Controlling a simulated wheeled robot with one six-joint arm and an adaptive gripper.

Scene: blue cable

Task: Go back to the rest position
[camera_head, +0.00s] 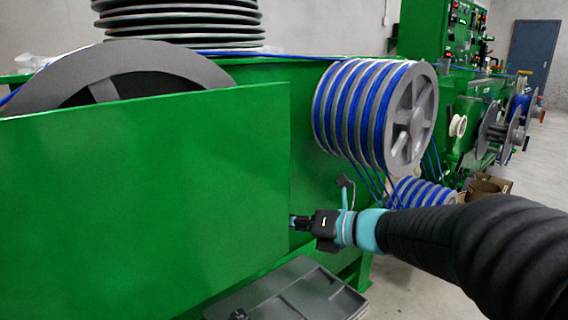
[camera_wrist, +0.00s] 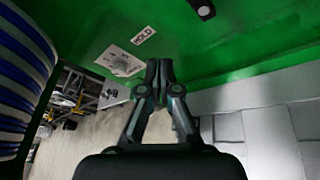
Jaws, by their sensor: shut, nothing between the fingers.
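My gripper (camera_head: 294,222) is at the right edge of a large green panel (camera_head: 150,190) in the head view, with my black-sleeved arm reaching in from the right. In the wrist view my gripper (camera_wrist: 158,66) is shut, its two fingers together with nothing between them. Blue cable is wound on a grey multi-groove reel (camera_head: 410,120) above and to the right of my gripper. Part of a blue-and-grey reel (camera_wrist: 22,80) also shows at the left of the wrist view.
A grey lidded case (camera_head: 290,295) lies below my gripper. A smaller blue-wound reel (camera_head: 420,193) sits behind my arm. Green machinery with several spools (camera_head: 495,130) stands at the back right. Concrete floor (camera_head: 415,295) is open at the lower right.

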